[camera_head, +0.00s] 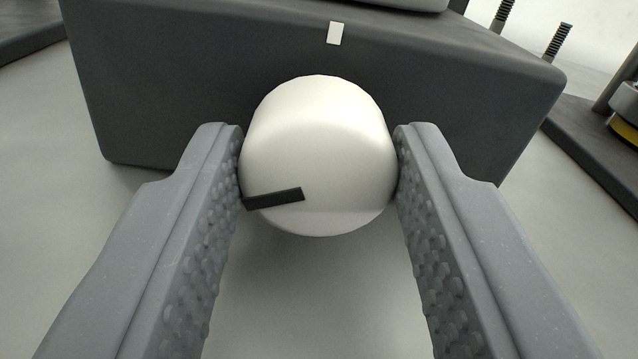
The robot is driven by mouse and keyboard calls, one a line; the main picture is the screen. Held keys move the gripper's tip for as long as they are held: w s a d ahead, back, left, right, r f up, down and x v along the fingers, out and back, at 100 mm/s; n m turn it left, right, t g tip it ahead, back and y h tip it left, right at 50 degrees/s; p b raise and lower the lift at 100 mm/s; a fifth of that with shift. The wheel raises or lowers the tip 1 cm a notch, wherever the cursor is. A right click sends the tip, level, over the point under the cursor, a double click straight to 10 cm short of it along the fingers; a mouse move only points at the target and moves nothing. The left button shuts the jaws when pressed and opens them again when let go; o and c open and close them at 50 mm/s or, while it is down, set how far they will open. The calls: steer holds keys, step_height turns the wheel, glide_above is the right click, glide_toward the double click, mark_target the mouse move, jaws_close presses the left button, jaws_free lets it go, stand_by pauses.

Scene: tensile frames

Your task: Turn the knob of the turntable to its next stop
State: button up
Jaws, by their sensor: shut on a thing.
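The white round knob (318,130) sits on the front face of the dark grey turntable base (130,90). A black pointer mark (275,199) on the knob lies at its lower left, near the left finger. A small white mark (335,33) is on the base above the knob, a little right of its middle. My gripper (318,165) is around the knob, with one finger touching its left side and the other its right side. It is shut on the knob. Only the lower edge of a grey part (400,4) on top of the base shows.
At the right stands a dark plate (590,140) with a grey and yellow part (625,115) on it. Threaded rods (558,42) rise behind the base at the upper right. A dark edge (30,35) shows at the upper left. The light floor around the base is clear.

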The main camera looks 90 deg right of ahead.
steer(key=shift+w+r+n+p, duration=0.1)
steer(key=shift+r+n+p, duration=0.25)
steer(key=shift+p, duration=0.45)
steer(key=shift+f+n+p, duration=0.25)
steer(key=shift+f+p, duration=0.05)
steer(key=shift+p, duration=0.05)
steer(key=o, duration=1)
steer(key=s+a+p, duration=0.1)
steer(key=a, duration=1.2)
steer(key=shift+a+f+p, duration=0.15)
steer(key=shift+a+p, duration=0.2)
steer(key=shift+a, duration=0.05)
